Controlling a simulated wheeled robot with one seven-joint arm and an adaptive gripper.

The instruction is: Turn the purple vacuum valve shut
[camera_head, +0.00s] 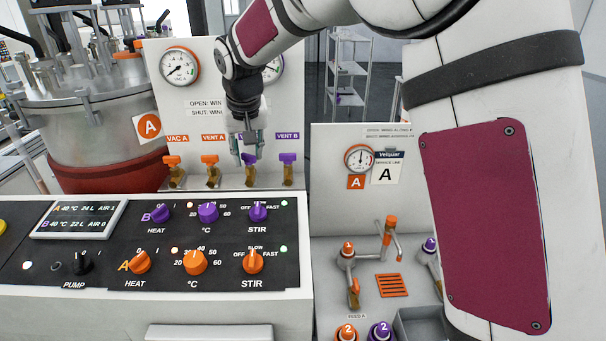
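The purple valve (249,158) in the third place of the row stands on a brass body on the back ledge. My gripper (247,150) is over it, pointing down, with its fingers apart and the purple wing partly showing between them. I cannot tell whether the fingers touch the wing. The label above this valve is hidden behind my gripper, and the wing's angle is hard to read. To its right is another purple valve (287,158), under the label VENT B (287,136).
Orange valves stand to the left under VAC A (173,161) and VENT A (210,161). A gauge (179,65) and a partly covered OPEN/SHUT placard (204,108) are behind. The knob console (150,315) is in front. A steel vessel (100,130) stands left.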

